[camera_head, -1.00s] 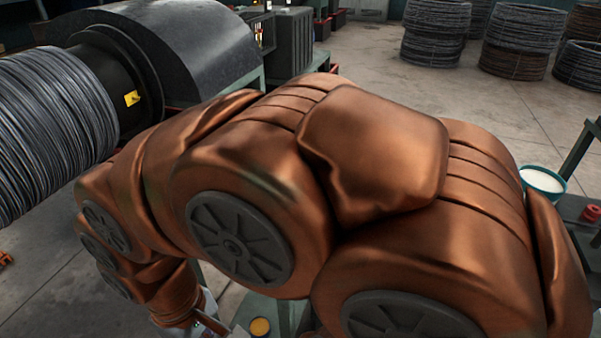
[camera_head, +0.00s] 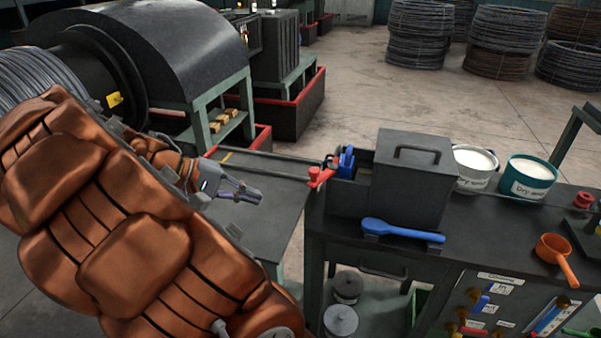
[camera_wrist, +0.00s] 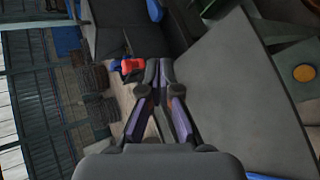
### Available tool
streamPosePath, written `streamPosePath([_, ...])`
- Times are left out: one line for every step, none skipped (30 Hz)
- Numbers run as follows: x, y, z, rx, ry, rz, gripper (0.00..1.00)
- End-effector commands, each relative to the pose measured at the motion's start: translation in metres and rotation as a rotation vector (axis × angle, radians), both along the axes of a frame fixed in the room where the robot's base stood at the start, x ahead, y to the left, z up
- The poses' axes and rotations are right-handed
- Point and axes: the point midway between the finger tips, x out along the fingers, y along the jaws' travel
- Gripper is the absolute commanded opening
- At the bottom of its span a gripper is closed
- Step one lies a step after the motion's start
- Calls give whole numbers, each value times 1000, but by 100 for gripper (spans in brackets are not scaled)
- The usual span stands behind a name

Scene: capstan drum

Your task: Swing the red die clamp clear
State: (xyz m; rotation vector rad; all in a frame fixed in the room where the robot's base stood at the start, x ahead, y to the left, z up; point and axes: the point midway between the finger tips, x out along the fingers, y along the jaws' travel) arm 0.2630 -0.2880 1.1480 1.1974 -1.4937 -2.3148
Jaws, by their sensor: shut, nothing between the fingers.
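The red die clamp (camera_head: 322,174) sits at the left end of the dark die box, beside a blue part (camera_head: 346,160). Its exact pose is hard to tell at this size. The clamp also shows in the wrist view (camera_wrist: 130,66), just left of my fingertips. My gripper (camera_head: 252,195) is shut and empty over the grey table, to the left of the clamp and apart from it. In the wrist view my gripper (camera_wrist: 158,70) has its fingertips together with nothing between them.
A lidded grey box (camera_head: 412,180) stands right of the clamp, with a blue spoon (camera_head: 402,230) in front. Tubs (camera_head: 530,177) and an orange ladle (camera_head: 556,252) are further right. The grey table (camera_head: 262,225) below my gripper looks mostly clear.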

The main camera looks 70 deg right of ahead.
Motion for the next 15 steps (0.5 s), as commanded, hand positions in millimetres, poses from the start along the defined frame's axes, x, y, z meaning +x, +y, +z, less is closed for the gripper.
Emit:
streamPosePath([5, -14, -3, -43, 29, -18, 0])
streamPosePath([7, -22, -3, -70, 49, -28, 0])
streamPosePath([10, -33, -3, -104, 74, -38, 0])
streamPosePath([13, -40, -2, -131, 89, -45, 0])
streamPosePath([16, -48, -3, -156, 104, -50, 0])
streamPosePath([21, -58, -3, -191, 127, -56, 0])
streamPosePath([23, -65, -4, -214, 144, -62, 0])
streamPosePath([26, -72, -5, -239, 161, -67, 0])
streamPosePath([30, -81, -7, -271, 183, -72, 0])
streamPosePath([34, -88, -8, -295, 198, -73, 0])
streamPosePath([37, -94, -10, -317, 211, -75, 0])
streamPosePath([42, -103, -13, -346, 229, -76, 0])
streamPosePath([45, -109, -16, -365, 243, -75, 0])
streamPosePath([49, -115, -19, -386, 256, -73, 0])
streamPosePath([53, -121, -21, -411, 267, -73, 0])
